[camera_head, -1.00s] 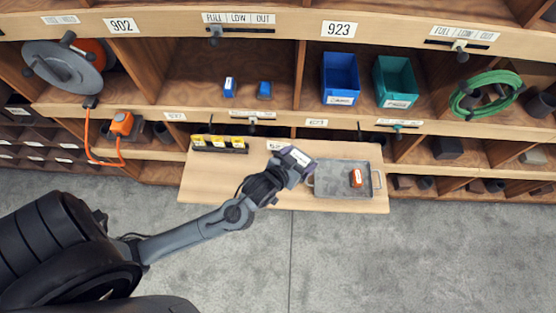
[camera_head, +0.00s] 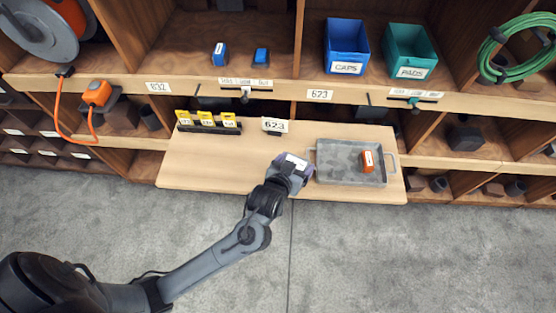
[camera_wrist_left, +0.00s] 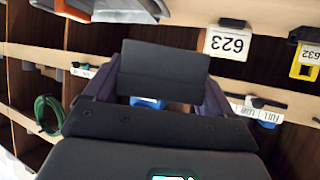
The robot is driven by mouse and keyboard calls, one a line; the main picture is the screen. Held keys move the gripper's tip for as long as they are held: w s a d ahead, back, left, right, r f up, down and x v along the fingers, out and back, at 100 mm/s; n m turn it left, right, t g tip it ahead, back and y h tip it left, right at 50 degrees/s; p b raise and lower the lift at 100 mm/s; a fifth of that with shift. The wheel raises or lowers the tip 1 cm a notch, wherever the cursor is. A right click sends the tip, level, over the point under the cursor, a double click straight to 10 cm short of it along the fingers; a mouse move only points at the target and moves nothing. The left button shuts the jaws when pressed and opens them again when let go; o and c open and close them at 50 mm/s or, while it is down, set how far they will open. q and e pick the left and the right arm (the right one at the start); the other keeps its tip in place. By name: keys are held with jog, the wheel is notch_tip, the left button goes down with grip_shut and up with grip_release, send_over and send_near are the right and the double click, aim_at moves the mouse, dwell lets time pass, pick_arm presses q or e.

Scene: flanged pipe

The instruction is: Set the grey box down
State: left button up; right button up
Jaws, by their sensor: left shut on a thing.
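My left gripper (camera_head: 293,170) is over the wooden pull-out shelf (camera_head: 225,172), just left of the grey metal tray. In the left wrist view its two purple-grey fingers (camera_wrist_left: 160,88) are shut on the dark grey box (camera_wrist_left: 164,68), one finger on each side. In the head view the gripper mostly hides the box, and I cannot tell whether it touches the shelf. My right gripper is not in view.
The grey tray (camera_head: 335,174) holds an orange block (camera_head: 368,161). A 623 sign (camera_head: 275,126) and a dark rack with yellow labels (camera_head: 207,122) stand at the shelf's back. The shelf's left part is clear. Blue (camera_head: 346,45) and teal (camera_head: 409,50) bins stand above.

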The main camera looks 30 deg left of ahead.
pick_arm(q)
jog(key=b, duration=0.2)
send_over(273, 158)
jog(key=s+d, duration=0.1)
jog(key=s, duration=0.1)
jog(key=f, duration=0.6)
jog(key=shift+w+f, duration=0.25)
jog(key=shift+f, duration=0.1)
jog(key=shift+f+b, duration=0.45)
jog(key=shift+f, duration=1.6)
jog(key=shift+f, duration=0.1)
jog(key=o, duration=1)
